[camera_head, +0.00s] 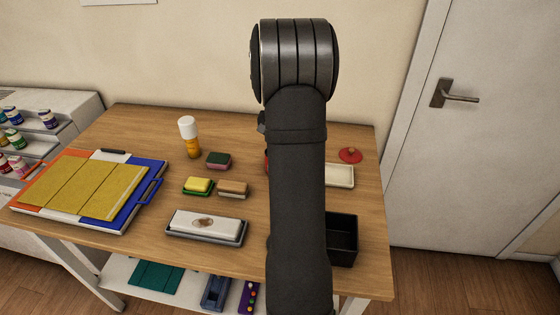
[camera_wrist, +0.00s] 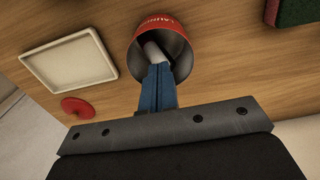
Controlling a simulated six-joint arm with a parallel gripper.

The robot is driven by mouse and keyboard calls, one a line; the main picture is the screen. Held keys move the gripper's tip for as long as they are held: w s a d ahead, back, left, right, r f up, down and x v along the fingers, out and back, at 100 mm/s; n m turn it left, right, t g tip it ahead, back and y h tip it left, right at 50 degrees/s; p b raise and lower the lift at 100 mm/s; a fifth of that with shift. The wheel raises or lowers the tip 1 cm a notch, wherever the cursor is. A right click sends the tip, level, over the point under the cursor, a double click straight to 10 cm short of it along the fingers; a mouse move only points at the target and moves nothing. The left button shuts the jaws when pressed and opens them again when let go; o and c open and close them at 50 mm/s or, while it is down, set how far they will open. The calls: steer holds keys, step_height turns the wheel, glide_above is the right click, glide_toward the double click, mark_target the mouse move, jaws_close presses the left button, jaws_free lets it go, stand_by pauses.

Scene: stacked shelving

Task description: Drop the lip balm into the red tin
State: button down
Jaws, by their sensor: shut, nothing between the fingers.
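The red tin (camera_wrist: 179,28) stands open on the table in the wrist view, with white lettering on its side. In the head view my arm covers nearly all of it, leaving a red sliver (camera_head: 267,162). A pale cylinder, which looks like the lip balm (camera_wrist: 153,50), shows within the tin's opening, leaning, just beyond my fingertips. My gripper (camera_wrist: 157,70) has its blue fingers together, with the tips over the tin's mouth. I cannot tell whether the tips touch the cylinder. My gripper is hidden in the head view.
A cream tray (camera_wrist: 70,63) and a red lid (camera_wrist: 77,107) lie beside the tin. A black bin (camera_head: 343,240) stands at the front right. An orange bottle with a white cap (camera_head: 189,130), sponges (camera_head: 218,159) and a butter dish (camera_head: 205,225) stand left of my arm.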

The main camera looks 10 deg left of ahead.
steer(key=shift+s+a, duration=0.1)
steer(key=shift+s, duration=0.25)
steer(key=shift+s+a+f, duration=0.1)
steer(key=shift+s+a, duration=0.15)
steer(key=shift+s, duration=0.25)
steer(key=shift+s+a+f, duration=0.1)
steer(key=shift+s+a, duration=0.1)
steer(key=shift+s, duration=0.3)
step_height(320, 180, up, 7)
stand_by(0.9)
steer(key=shift+f, duration=0.1)
step_height(320, 180, down, 7)
steer(key=shift+r, duration=0.1)
stand_by(0.6)
